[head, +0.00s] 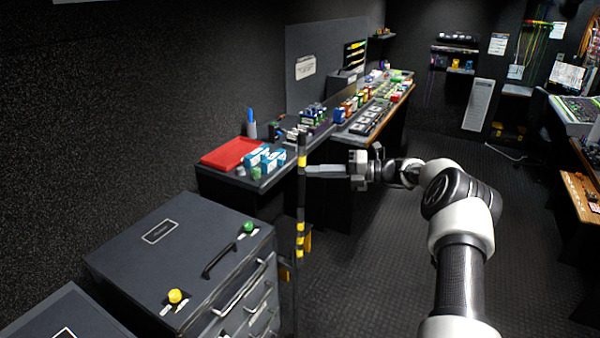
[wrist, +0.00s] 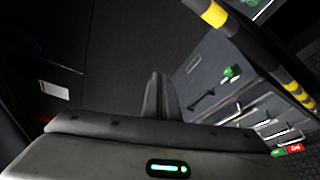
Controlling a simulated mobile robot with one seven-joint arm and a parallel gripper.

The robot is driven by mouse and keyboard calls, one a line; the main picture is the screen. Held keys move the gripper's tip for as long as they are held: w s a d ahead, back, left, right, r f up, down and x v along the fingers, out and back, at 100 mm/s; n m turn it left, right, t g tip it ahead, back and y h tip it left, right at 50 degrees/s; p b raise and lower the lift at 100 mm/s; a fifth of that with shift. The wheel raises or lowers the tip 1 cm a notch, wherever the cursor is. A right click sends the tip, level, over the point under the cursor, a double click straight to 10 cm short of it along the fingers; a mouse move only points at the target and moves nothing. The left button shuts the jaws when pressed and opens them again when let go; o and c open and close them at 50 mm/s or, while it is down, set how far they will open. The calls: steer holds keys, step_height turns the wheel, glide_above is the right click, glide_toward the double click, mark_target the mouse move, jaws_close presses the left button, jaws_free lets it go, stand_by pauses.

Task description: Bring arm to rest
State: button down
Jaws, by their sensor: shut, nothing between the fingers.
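My arm (head: 461,240) reaches forward from the lower right in the head view, bent at the elbow. My gripper (head: 312,170) points left, in front of the counter and close to a black-and-yellow striped pole (head: 301,200). In the head view I cannot tell whether the fingertips touch the pole. In the wrist view my gripper (wrist: 158,82) shows its fingers together, with nothing between them. The striped pole (wrist: 285,75) passes at the upper right there.
A grey drawer cabinet (head: 150,225) with green and yellow knobs stands at the lower left. A counter (head: 228,183) holds a red tray (head: 232,152) and several small boxes. A desk (head: 580,185) is at the right. The dark floor (head: 380,280) between is clear.

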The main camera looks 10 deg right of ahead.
steer(key=s+a+r+n+g+h, duration=0.2)
steer(key=s+a+r+n+h, duration=0.25)
steer(key=s+n, duration=0.45)
steer(key=s+a+r+n+g+h, duration=0.2)
steer(key=s+a+r+n+h, duration=0.2)
steer(key=s+a+r+n, duration=0.35)
steer(key=s+d+n+t+h, duration=0.2)
steer(key=s+n, duration=0.7)
steer(key=s, duration=0.5)
steer(key=s+d+n+t+h, duration=0.2)
steer(key=s+d+n+h, duration=0.3)
steer(key=s+n, duration=0.5)
steer(key=shift+s+d+f, duration=0.2)
steer(key=shift+s+d, duration=0.75)
steer(key=shift+s, duration=1.3)
steer(key=shift+n, duration=0.25)
